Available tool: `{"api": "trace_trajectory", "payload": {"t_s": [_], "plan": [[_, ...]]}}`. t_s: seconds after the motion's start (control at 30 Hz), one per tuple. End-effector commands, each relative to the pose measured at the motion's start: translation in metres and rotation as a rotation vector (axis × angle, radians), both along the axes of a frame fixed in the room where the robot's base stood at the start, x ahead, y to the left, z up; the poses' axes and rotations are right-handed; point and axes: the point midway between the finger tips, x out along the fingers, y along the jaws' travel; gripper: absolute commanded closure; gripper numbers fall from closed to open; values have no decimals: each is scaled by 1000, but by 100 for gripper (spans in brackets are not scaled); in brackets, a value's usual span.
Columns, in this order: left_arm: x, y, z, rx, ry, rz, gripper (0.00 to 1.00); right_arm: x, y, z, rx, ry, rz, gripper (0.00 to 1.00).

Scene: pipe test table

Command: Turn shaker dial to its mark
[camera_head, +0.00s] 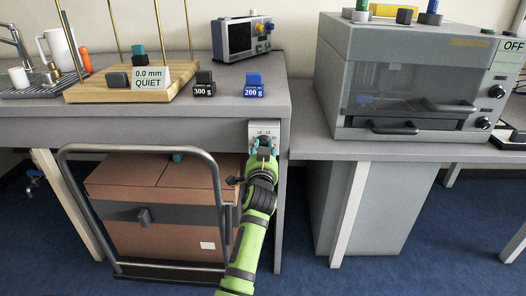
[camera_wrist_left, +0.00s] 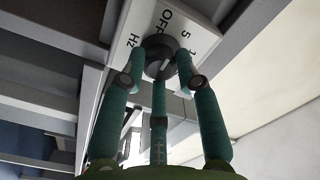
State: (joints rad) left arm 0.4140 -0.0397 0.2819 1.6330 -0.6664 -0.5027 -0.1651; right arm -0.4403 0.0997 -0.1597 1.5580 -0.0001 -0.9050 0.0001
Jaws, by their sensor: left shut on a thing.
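The shaker dial (camera_wrist_left: 158,50) is a dark round knob on a white plate (camera_wrist_left: 192,12) marked OFF, Hz and numbers. In the head view the plate (camera_head: 265,127) sits on the table's front edge, at its right end. My left gripper (camera_head: 263,147) reaches up to it from below. In the left wrist view its teal fingers (camera_wrist_left: 160,72) close around the dial and are shut on it. A pale line shows on the knob, but I cannot tell which mark it points to. A sign (camera_head: 152,76) on the wooden board reads 0.0 mm QUIET. My right gripper is not in view.
Black 300 g (camera_head: 204,86) and blue 200 g (camera_head: 254,88) weights stand on the grey table. A cart with a brown box (camera_head: 160,195) is below, left of my arm. A grey cabinet oven (camera_head: 410,75) marked OFF stands on the right bench.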

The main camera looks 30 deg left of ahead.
Motion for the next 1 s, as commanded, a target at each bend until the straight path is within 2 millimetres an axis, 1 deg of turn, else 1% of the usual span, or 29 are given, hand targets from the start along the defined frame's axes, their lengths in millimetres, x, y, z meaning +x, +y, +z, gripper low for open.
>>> {"api": "trace_trajectory", "payload": {"t_s": [0.03,0.2,0.37,0.5,0.67,1.0], "plan": [[1,-3,2,-40,-28,-4,100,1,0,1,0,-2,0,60],[1,-2,3,-158,-101,-3,100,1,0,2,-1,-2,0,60],[1,-1,3,-249,-158,-3,100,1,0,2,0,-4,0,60],[1,-1,4,-305,-195,-4,100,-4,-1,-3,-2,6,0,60],[1,-1,4,-344,-220,-4,100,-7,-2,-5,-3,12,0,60],[1,-1,5,-369,-236,-4,100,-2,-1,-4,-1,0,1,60]]}}
